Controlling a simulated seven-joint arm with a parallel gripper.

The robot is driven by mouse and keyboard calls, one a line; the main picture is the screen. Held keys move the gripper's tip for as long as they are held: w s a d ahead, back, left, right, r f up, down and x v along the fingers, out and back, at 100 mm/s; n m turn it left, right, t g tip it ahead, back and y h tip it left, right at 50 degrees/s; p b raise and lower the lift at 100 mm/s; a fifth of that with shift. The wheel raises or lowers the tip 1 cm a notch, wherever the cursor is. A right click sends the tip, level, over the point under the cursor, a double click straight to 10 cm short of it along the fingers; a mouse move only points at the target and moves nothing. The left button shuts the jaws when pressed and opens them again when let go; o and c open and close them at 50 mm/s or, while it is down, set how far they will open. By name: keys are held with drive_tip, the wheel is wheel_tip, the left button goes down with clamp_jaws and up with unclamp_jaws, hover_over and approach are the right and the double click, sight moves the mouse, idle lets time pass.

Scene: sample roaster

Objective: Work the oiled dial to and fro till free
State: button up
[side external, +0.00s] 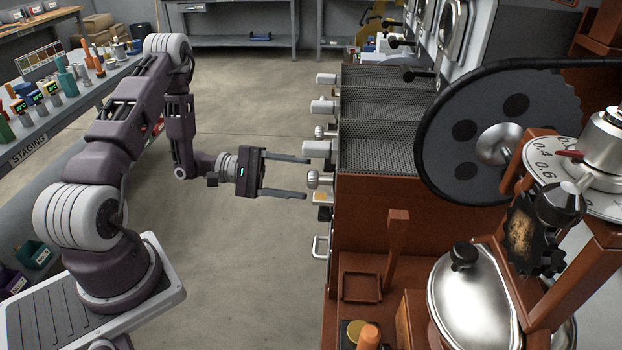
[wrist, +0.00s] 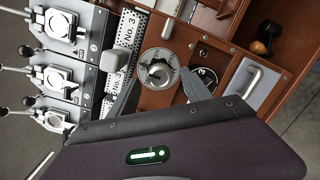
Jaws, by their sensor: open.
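The dial is a round silver knob on a marked plate (wrist: 158,70) on the brown front panel in the wrist view. In the side external view, a small silver knob (side external: 319,180) on the machine's front appears to be the same dial. My gripper (side external: 306,178) is open and level, with its fingers spread above and below the knob's height and the tips close in front of it. In the wrist view, my gripper's fingers (wrist: 160,92) point toward the dial from either side, with nothing held. I cannot tell whether they touch it. Oil is not discernible.
Beside the dial are a black numbered plate (wrist: 206,76), a silver handle (wrist: 262,78) and perforated trays marked No. 3 (wrist: 122,40). A large dark wheel (side external: 470,125) and a dial with a red pointer (side external: 545,165) stand right. Open floor lies between the bench and machine.

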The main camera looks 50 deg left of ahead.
sight(311, 179)
drive_tip(key=x, duration=0.3)
drive_tip(key=shift+w+d, duration=0.15)
drive_tip(key=shift+c, duration=0.5)
clamp_jaws()
drive_tip(key=shift+n, duration=0.3)
